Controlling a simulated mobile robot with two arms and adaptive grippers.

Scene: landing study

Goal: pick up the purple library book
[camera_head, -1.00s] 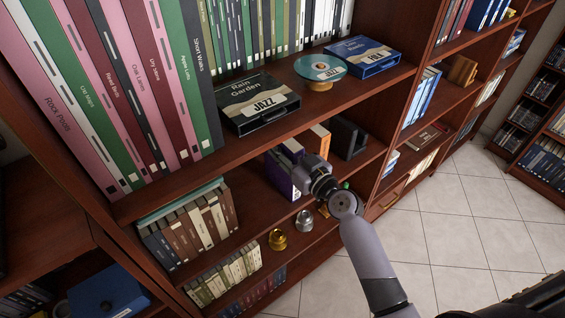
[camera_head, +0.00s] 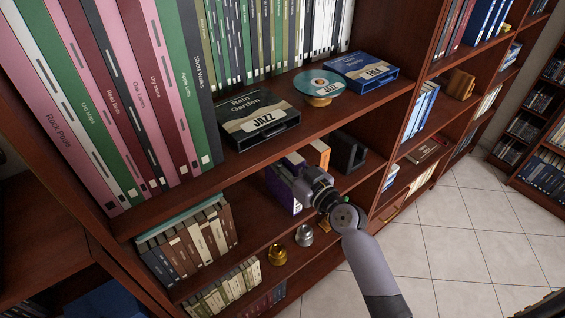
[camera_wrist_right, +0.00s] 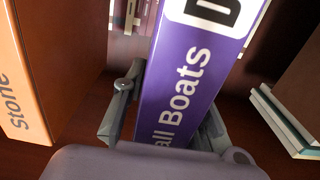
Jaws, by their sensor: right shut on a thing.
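The purple library book (camera_head: 282,190) stands on the shelf below the jazz box, partly hidden by my right gripper in the head view. In the right wrist view its purple spine (camera_wrist_right: 185,85) shows white lettering ending in "all Boats" and a white label, and looks tilted. My right gripper (camera_head: 308,190) is shut on the book, with one finger on each side of the spine in the right wrist view (camera_wrist_right: 168,112). I cannot tell whether the book is lifted off the shelf. My left gripper is not in view.
An orange book (camera_wrist_right: 50,60) stands left of the purple one in the wrist view, with a gap between. The shelf board with the jazz box (camera_head: 258,122) is overhead. A gold bell-like object (camera_head: 277,254) and a silver one (camera_head: 303,236) sit below. Tiled floor lies right.

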